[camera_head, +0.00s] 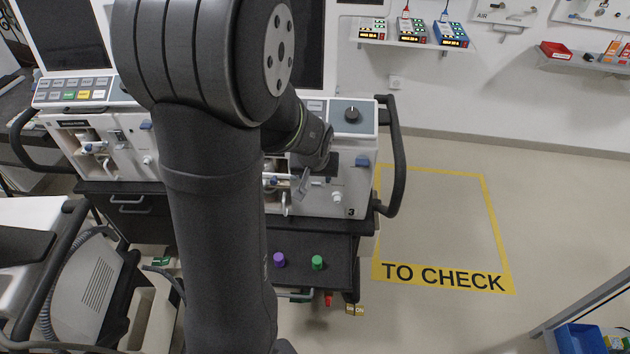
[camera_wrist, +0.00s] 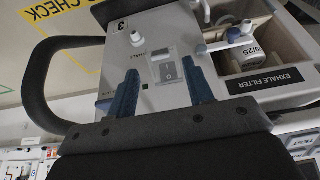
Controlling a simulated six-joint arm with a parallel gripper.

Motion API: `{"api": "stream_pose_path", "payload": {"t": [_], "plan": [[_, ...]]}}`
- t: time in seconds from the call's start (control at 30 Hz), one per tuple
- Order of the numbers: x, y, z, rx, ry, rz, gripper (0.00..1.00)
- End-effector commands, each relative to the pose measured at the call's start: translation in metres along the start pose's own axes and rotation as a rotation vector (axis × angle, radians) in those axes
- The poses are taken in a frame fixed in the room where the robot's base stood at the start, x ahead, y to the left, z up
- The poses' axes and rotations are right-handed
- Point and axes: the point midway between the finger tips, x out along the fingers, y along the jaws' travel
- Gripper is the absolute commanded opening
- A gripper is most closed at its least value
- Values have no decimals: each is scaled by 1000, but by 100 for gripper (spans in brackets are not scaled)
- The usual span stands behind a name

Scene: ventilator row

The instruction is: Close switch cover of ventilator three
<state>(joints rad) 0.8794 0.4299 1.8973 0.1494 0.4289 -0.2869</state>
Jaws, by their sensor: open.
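Ventilator three (camera_head: 325,202) has a white front panel marked 3, partly hidden behind my arm in the head view. In the wrist view its panel (camera_wrist: 115,55) appears turned around. A rocker switch (camera_wrist: 169,72) marked I and O shows there, uncovered on its face. A small grey piece (camera_wrist: 160,54) lies at its upper edge; I cannot tell whether it is the switch cover. My gripper (camera_wrist: 163,70) is open, with one blue finger on each side of the switch and nothing held. Contact with the panel cannot be told.
A black handle (camera_head: 396,155) curves out at the ventilator's right side; it looms at the left in the wrist view (camera_wrist: 45,85). An exhale filter (camera_wrist: 248,57) sits in a recess beside the switch. Purple (camera_head: 279,259) and green (camera_head: 317,262) knobs are below. The yellow-marked floor is clear.

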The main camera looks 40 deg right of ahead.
Motion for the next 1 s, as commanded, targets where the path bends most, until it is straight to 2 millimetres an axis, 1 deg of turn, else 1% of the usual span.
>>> {"api": "stream_pose_path", "payload": {"t": [0.03, 0.1, 0.3, 0.47, 0.73, 0.77, 0.8, 0.97, 1.0], "plan": [[9, 0, 1, -1, -4, -1, 47], [18, 0, 1, -1, -3, 0, 47], [38, 0, 0, 0, -2, -1, 47], [44, 0, 0, 0, 0, 0, 47], [45, 0, 0, 0, 0, 0, 47], [45, 0, 0, 0, 0, 0, 43], [45, 0, 0, 0, 0, 0, 36], [45, 0, 0, 0, 0, 0, 4], [45, 0, 0, 0, 0, 0, 2]]}}
